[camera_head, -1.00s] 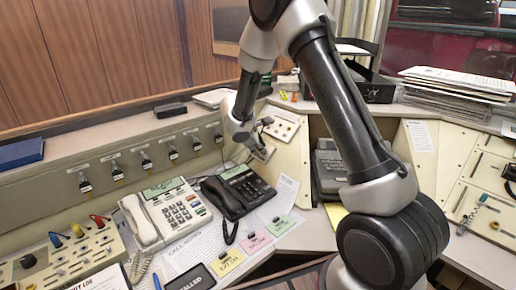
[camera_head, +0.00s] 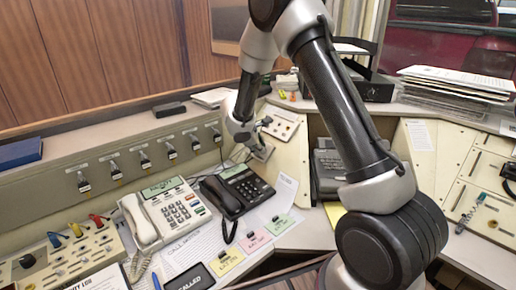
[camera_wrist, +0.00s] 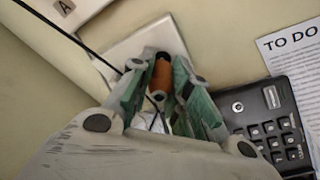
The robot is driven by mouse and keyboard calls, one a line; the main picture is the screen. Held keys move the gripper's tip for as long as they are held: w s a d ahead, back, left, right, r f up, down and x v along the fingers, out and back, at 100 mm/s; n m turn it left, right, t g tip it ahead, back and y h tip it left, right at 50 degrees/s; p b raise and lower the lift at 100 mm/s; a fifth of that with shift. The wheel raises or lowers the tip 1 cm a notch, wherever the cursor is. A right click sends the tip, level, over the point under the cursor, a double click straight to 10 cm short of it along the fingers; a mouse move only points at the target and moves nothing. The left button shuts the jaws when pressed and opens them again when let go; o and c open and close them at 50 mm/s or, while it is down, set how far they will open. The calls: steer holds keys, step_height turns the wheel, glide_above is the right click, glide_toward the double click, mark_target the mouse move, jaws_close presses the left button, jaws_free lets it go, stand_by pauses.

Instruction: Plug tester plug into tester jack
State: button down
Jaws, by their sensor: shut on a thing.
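My gripper (camera_wrist: 160,78) is shut on the orange-brown tester plug (camera_wrist: 161,74), held between its green-padded fingers in the wrist view. The plug's far end meets or overlaps a dark round spot (camera_wrist: 162,56) on a pale plate (camera_wrist: 122,48). This spot may be the tester jack, but it is mostly hidden, and I cannot tell whether the plug is in it. In the head view my gripper (camera_head: 258,148) is at the panel in the back corner of the console, where the plug is too small to make out.
A black cable (camera_wrist: 62,32) crosses the panel beside my gripper. A black phone (camera_head: 238,188) stands close below, with a white phone (camera_head: 168,212) to its left. A row of hanging plugs (camera_head: 144,160) lines the left panel. A grey device (camera_head: 328,172) sits to the right.

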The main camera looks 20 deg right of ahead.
steer(key=shift+w+d+f, duration=0.15)
steer(key=shift+d+f, duration=0.2)
steer(key=shift+f, duration=0.1)
stand_by(1.2)
steer(key=c, duration=0.8)
jaws_free()
steer(key=shift+w+a+f+v, duration=0.1)
steer(key=shift+a+v, duration=0.1)
steer(key=shift+v, duration=0.95)
steer(key=shift+w+a+f+v, duration=0.1)
steer(key=shift+w+a+v, duration=0.1)
steer(key=shift+v, duration=0.95)
steer(key=shift+w+a+v, duration=0.1)
steer(key=shift+a+v, duration=0.1)
steer(key=shift+v, duration=0.95)
